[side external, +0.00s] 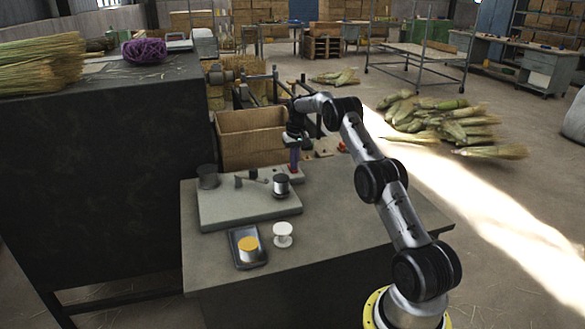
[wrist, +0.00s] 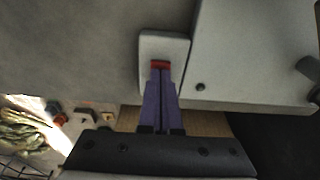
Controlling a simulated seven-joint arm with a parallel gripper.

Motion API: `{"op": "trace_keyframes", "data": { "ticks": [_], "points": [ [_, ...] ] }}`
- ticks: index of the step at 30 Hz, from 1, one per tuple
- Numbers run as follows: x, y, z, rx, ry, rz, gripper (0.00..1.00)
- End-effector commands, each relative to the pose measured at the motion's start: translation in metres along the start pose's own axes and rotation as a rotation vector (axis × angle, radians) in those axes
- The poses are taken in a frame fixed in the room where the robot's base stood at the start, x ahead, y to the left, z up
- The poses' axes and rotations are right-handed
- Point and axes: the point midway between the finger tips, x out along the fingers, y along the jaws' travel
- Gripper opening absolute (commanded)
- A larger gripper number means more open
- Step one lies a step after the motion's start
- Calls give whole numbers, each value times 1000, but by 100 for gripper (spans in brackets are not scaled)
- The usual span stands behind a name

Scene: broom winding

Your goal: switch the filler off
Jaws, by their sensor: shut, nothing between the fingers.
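A small red switch (wrist: 160,64) sits on a pale switch plate (wrist: 177,47) in the wrist view. My gripper (wrist: 161,76) is shut and empty, with its purple fingertips right at the red switch, overlapping its near edge; I cannot tell whether they touch it. In the side view my gripper (side external: 294,168) points down at the back right corner of the grey winding base (side external: 240,208), over the switch plate (side external: 297,178). Which way the switch is set cannot be told.
The base carries a dark cup (side external: 207,177) and a wire spool (side external: 281,185). A tray (side external: 247,262) with an orange-topped spool and a white spool (side external: 283,235) stand at the front. A cardboard box (side external: 250,138) is behind the table. The table's right side is clear.

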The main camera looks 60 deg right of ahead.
Motion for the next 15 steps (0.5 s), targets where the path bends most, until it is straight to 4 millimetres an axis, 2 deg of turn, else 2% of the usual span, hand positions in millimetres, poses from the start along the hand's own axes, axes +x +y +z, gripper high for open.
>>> {"op": "trace_keyframes", "data": {
  "ticks": [5,15],
  "points": [
    [0,0,0,0,0,0,0],
    [-22,0,-4,0,1,0,0]
  ]
}}
